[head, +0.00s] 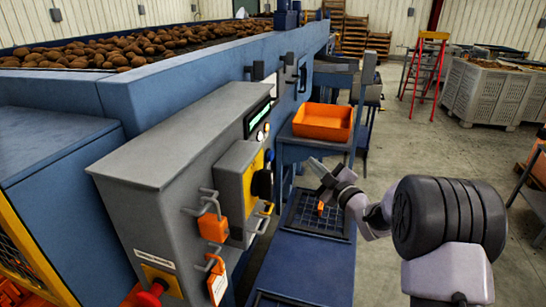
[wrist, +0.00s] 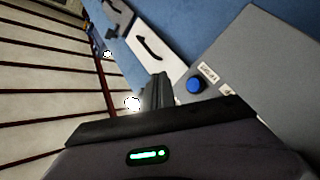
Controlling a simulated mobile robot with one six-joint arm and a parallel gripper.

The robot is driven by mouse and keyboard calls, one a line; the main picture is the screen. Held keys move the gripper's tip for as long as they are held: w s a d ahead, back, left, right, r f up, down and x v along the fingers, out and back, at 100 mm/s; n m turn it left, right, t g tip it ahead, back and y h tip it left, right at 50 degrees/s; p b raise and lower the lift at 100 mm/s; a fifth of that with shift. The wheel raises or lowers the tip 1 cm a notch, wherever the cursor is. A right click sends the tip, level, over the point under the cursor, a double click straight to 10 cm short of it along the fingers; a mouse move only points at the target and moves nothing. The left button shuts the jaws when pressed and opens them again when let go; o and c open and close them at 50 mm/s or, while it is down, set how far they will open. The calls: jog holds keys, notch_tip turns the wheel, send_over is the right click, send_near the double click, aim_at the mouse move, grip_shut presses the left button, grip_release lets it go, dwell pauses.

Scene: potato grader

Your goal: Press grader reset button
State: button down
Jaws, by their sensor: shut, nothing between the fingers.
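A round blue button (wrist: 194,86) with a small white label (wrist: 208,72) beside it sits on a grey box face in the wrist view. The label is too small to read. My gripper (wrist: 157,88) is shut and empty, its fingertips to the left of the button in that view and apart from it. In the head view my gripper (head: 318,167) is in front of the grey control cabinet (head: 165,150), to the right of its yellow panel.
The cabinet carries a green display (head: 258,118), a black knob (head: 263,182), orange padlocks (head: 213,228) and a red knob (head: 150,294). An orange bin (head: 322,122) stands behind my gripper. Potatoes (head: 90,50) lie on the grader. Open floor lies right, before grey crates (head: 485,95).

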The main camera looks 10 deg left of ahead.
aim_at(271, 156)
jog(key=w+a, duration=0.1)
jog(key=a, duration=0.7)
jog(key=shift+w+a, duration=0.3)
jog(key=shift+w, duration=0.05)
jog(key=shift+a, duration=0.15)
dwell(1.6)
jog(key=shift+w+a+b, duration=0.1)
jog(key=shift+a+b, duration=0.2)
jog(key=shift+b, duration=0.15)
jog(key=shift+w+a+b, duration=0.1)
jog(key=shift+a+b, duration=0.25)
jog(key=shift+a, duration=0.1)
dwell(0.5)
dwell(0.4)
jog(key=shift+s+d+b, duration=0.2)
jog(key=shift+d+b, duration=0.3)
jog(key=shift+d, duration=0.35)
